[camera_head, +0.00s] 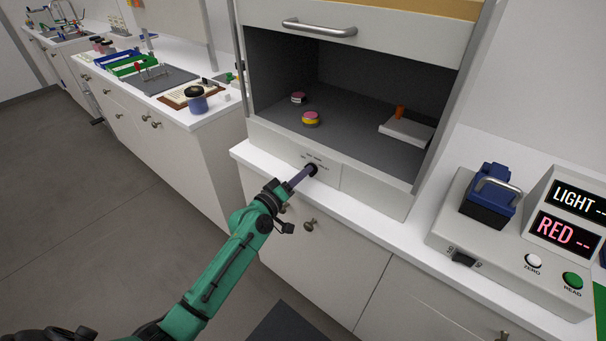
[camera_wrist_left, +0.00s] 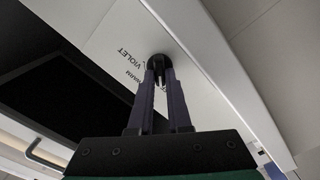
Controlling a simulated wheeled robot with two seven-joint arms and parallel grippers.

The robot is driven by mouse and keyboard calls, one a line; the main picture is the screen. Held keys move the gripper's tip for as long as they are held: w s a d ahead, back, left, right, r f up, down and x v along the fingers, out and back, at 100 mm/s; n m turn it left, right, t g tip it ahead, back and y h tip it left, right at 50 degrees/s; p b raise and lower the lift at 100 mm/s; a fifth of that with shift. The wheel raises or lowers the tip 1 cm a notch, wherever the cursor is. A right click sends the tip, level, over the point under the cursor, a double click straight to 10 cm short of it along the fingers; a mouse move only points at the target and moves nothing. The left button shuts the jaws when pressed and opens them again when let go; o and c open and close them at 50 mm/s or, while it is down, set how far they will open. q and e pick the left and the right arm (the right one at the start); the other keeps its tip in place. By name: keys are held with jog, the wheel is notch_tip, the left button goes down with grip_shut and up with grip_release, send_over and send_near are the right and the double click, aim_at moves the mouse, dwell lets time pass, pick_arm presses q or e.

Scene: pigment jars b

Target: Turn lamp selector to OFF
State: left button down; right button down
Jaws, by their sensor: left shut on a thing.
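The lamp selector (camera_head: 312,169) is a small black knob on the light front panel below the open cabinet. In the left wrist view the selector (camera_wrist_left: 159,62) is dark and round, with the words VIOLET and WARM printed beside it. My left gripper (camera_head: 308,172) reaches it from the front, and its two fingers (camera_wrist_left: 159,75) are closed on the knob's sides. The fingers hide part of the knob and some of the printing, so I cannot read its setting. My right gripper is in neither view.
The cabinet's sash with a metal handle (camera_head: 319,28) is raised above the panel. Inside stand two small jars, one with a yellow band (camera_head: 311,119), and a white block (camera_head: 406,131). A meter (camera_head: 510,240) with displays stands on the counter at right.

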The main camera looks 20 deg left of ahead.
pick_arm(q)
jog(key=shift+n, duration=0.8)
jog(key=c, duration=0.9)
grip_release()
jog(key=shift+o, duration=0.2)
jog(key=b+v, duration=0.3)
jog(key=v, duration=1.1)
jog(key=shift+s, duration=0.25)
jog(key=shift+a+f, duration=0.1)
jog(key=shift+f, duration=0.05)
